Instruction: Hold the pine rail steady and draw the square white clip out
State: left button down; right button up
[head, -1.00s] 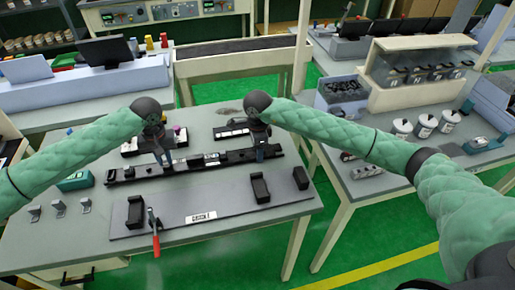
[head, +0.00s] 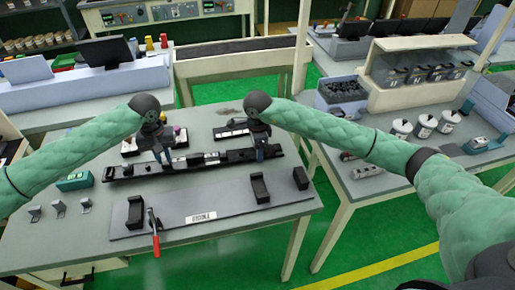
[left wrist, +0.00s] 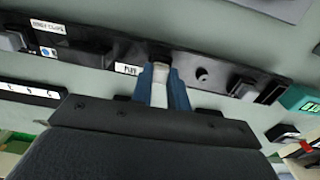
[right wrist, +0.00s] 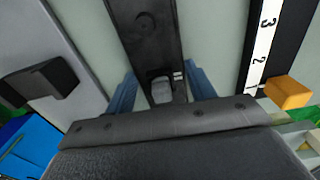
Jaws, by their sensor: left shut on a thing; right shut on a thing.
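The long rail (head: 130,171) is black and lies across the middle of the table; part of it also shows in the left wrist view (left wrist: 225,75). My left gripper (head: 163,156) is at the rail's left half. In the left wrist view its blue fingers (left wrist: 160,88) are closed around a small whitish clip (left wrist: 160,72) beside a small white label. Whether the clip is still seated in the rail cannot be told. My right gripper (head: 264,153) is shut on the rail near its right end; in the right wrist view its fingers straddle the dark rail (right wrist: 148,35).
A grey board in front carries black blocks (head: 260,188), a red-handled tool (head: 155,235) and a sign (head: 201,217). A teal box (head: 76,181) and grey brackets (head: 59,206) are at the left. A numbered strip (right wrist: 262,40) lies beside the rail's right end.

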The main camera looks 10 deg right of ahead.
pick_arm(q)
jog(key=shift+r, duration=0.35)
dwell(0.4)
jog(key=c, duration=1.3)
grip_release()
jog(key=shift+w, duration=0.1)
notch_tip(320, 180, up, 12)
jog(key=shift+f, duration=0.1)
jog(key=shift+c, duration=0.3)
